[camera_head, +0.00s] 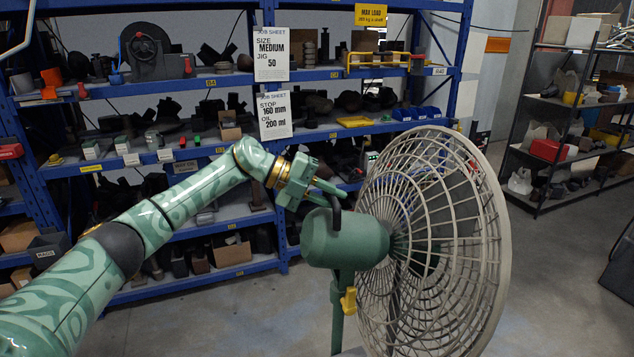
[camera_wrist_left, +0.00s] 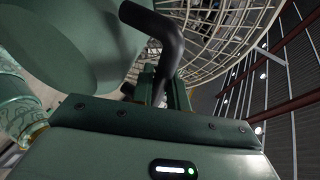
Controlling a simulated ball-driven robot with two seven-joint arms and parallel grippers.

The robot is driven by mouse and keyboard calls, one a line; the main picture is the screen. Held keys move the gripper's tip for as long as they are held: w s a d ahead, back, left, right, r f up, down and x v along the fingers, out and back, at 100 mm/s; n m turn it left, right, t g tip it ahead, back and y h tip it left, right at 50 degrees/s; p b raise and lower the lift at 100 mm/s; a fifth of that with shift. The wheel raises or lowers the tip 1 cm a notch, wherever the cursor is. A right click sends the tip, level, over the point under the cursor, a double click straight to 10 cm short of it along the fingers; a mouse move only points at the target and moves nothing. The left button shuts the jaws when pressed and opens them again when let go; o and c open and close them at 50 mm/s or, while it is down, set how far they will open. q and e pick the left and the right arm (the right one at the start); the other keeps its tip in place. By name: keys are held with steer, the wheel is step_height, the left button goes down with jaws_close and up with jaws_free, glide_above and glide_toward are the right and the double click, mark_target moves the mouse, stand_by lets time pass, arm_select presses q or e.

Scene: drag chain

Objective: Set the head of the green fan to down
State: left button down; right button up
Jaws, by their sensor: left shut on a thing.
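The green fan's motor housing (camera_head: 345,240) stands on a green post at the middle right, with its grey wire cage (camera_head: 440,250) facing right. The head looks roughly level; its exact tilt is hard to tell. A dark curved handle (camera_head: 336,214) rises from the back of the housing. My left gripper (camera_head: 329,190) reaches it from the upper left and is shut on it. In the left wrist view, the handle (camera_wrist_left: 160,32) runs down between the fingers of my left gripper (camera_wrist_left: 163,85), beside the housing (camera_wrist_left: 65,40). My right gripper is not in view.
A yellow knob (camera_head: 348,301) sits on the fan's post below the head. Blue shelving (camera_head: 215,152) full of parts, with hanging job sheets (camera_head: 271,54), stands behind. A dark rack (camera_head: 575,120) stands at the right. Grey floor (camera_head: 560,275) is open right of the fan.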

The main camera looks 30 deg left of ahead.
arm_select(q)
steer(key=shift+w+d+r, duration=0.15)
steer(key=shift+w+d, duration=0.25)
steer(key=shift+d, duration=0.1)
steer(key=c, duration=1.4)
jaws_free()
steer(key=shift+w, duration=0.1)
steer(key=shift+s+a, duration=0.2)
steer(key=shift+a, duration=0.15)
steer(key=b+v, duration=0.3)
steer(key=v, duration=1.2)
steer(key=shift+s+a+r+b, duration=0.1)
steer(key=shift+a+r+b, duration=0.1)
steer(key=shift+b, duration=0.1)
steer(key=shift+f, duration=0.15)
